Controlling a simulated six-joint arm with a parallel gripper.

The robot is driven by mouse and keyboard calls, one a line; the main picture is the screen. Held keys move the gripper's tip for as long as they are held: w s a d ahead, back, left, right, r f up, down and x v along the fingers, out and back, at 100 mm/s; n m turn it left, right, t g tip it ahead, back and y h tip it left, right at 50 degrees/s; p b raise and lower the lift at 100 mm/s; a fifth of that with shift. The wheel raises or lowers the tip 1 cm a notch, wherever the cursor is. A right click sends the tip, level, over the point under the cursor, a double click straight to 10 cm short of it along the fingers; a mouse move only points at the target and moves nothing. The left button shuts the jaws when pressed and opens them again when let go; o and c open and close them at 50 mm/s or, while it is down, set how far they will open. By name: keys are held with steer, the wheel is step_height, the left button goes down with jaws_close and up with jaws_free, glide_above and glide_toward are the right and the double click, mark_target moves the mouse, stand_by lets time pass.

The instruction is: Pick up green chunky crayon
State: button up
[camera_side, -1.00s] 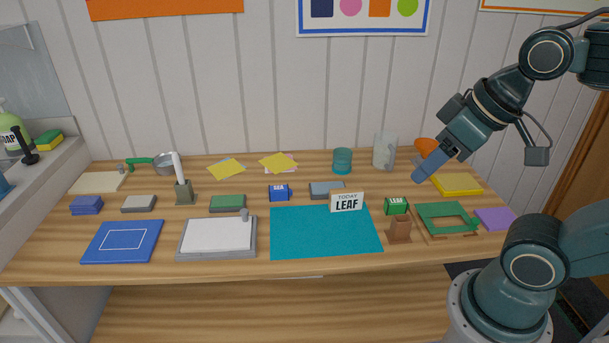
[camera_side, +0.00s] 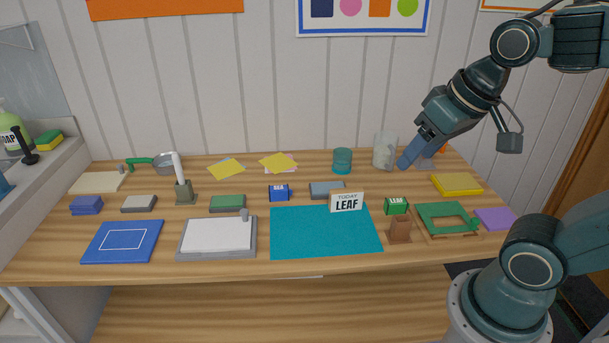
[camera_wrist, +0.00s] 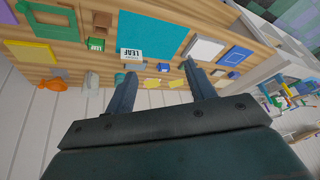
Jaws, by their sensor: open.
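I cannot make out a green chunky crayon for certain in either view. Green things I do see are a small green box marked LEAF (camera_side: 397,206), a green frame (camera_side: 434,226) at the right, a flat green-topped block (camera_side: 228,203) left of the middle, and a green handle (camera_side: 140,161) on a grey pan-like thing at the back left.
A teal mat (camera_side: 300,240) fills the front middle, with a LEAF sign (camera_side: 346,202) at its back edge. A teal cup (camera_side: 342,160) and a frosted jar (camera_side: 384,150) stand at the back. A brown holder (camera_side: 400,230) stands front right. Bare wood shows between items.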

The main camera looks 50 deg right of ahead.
steer(key=w+d+f+m+g, duration=0.2)
steer(key=w+d+m, duration=0.4)
steer(key=w+m, duration=0.1)
steer(key=m+g, duration=0.3)
steer(key=m, duration=1.5)
glide_above(397, 201)
step_height(397, 201, down, 19)
steer(key=shift+d+r, duration=0.1)
steer(key=shift+f, duration=4.3)
steer(key=shift+f, duration=0.15)
